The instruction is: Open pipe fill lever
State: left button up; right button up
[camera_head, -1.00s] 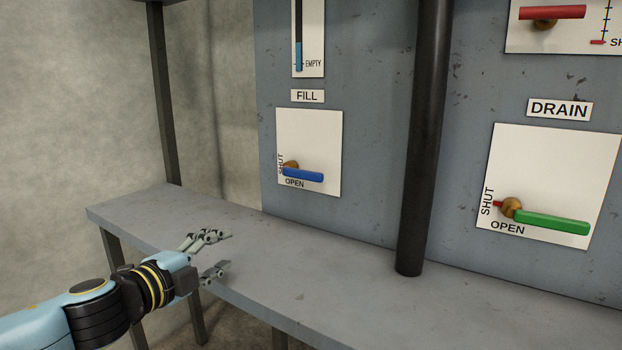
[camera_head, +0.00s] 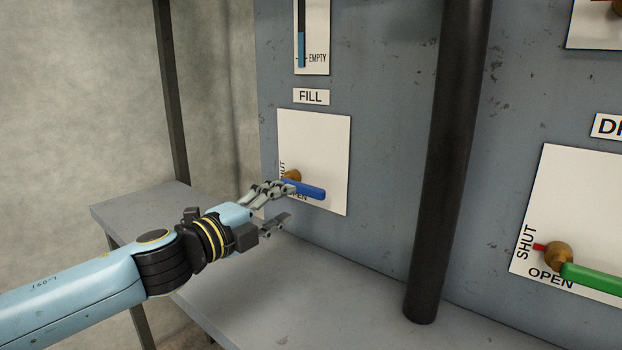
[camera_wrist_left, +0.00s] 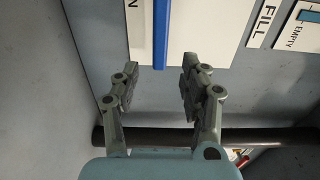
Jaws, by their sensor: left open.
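The fill lever is a blue handle (camera_head: 308,190) on a brass pivot (camera_head: 292,176), mounted on a white plate (camera_head: 320,140) below the FILL label (camera_head: 311,97). The handle points right and slightly down, beside the OPEN marking, which is partly hidden by my fingers. My left gripper (camera_head: 284,205) is open in front of the plate, close to the handle. In the left wrist view the blue handle (camera_wrist_left: 161,35) lies ahead of the gap between the open fingers (camera_wrist_left: 158,85). I cannot tell whether they touch. My right gripper is not in view.
A thick dark vertical pipe (camera_head: 448,160) stands right of the plate. A green lever (camera_head: 592,278) with a brass pivot is farther right. A grey bench (camera_head: 330,300) runs below the panel. A dark post (camera_head: 171,90) stands at the left.

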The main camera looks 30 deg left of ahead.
aim_at(307, 193)
pick_arm(q)
jog(key=w+p, duration=0.1)
jog(key=w+r+p, duration=0.1)
jog(key=w, duration=0.1)
jog(key=shift+w+d+p, duration=0.2)
jog(key=shift+p, duration=0.1)
jog(key=w, duration=0.2)
jog(key=w+p, duration=0.1)
jog(key=w, duration=0.1)
jog(key=shift+d+f, duration=0.15)
jog(key=shift+f, duration=0.25)
jog(key=shift+w+f, duration=0.15)
jog(key=shift+w, duration=0.45)
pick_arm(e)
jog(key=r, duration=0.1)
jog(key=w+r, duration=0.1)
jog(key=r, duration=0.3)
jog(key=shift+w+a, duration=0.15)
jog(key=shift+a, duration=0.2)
pick_arm(q)
jog(key=shift+c, duration=0.9)
grip_shut()
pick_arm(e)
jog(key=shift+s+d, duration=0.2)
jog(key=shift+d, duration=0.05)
